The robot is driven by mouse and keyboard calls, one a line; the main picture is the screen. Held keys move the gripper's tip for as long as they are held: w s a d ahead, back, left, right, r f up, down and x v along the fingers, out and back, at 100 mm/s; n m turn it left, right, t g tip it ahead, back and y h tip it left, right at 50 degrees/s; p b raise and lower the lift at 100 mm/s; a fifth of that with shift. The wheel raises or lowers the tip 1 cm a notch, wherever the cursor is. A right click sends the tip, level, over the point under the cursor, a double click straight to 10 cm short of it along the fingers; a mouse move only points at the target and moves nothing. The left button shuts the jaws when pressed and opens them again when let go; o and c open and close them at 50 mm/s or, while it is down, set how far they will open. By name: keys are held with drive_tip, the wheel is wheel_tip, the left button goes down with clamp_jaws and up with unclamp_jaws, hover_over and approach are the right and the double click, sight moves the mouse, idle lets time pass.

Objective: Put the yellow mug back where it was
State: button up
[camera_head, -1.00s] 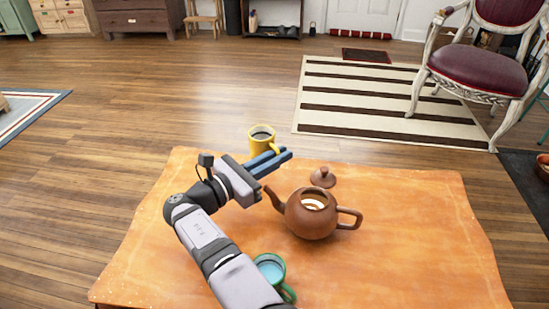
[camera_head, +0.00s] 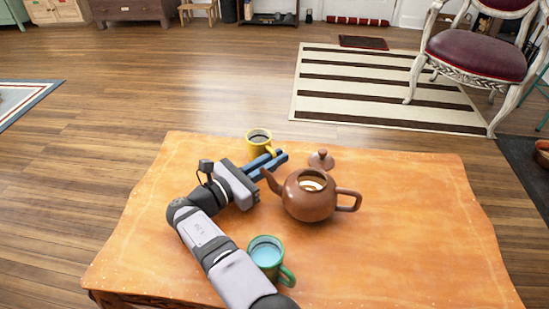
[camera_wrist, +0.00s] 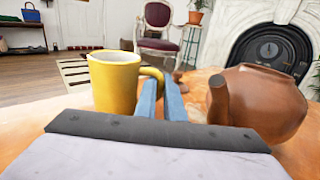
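The gripper looks shut on the handle. The mug's base is at or just above the tabletop; I cannot tell whether it touches.
A brown teapot (camera_head: 308,203) stands close right of my fingers, its spout (camera_wrist: 218,100) pointing toward them. Its lid (camera_head: 321,161) lies behind it. A green mug (camera_head: 265,257) with bluish liquid stands near my arm. The table's right side is clear.

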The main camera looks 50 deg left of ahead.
drive_tip(key=o, duration=0.4)
drive_tip(key=shift+f+b, duration=0.25)
drive_tip(key=shift+b, duration=0.3)
drive_tip(key=s+p, duration=0.1)
drive_tip(key=s, duration=0.1)
drive_tip(key=s+p, duration=0.2)
drive_tip(key=s, duration=0.1)
drive_tip(key=shift+s+r, duration=0.2)
drive_tip(key=shift+s, duration=0.95)
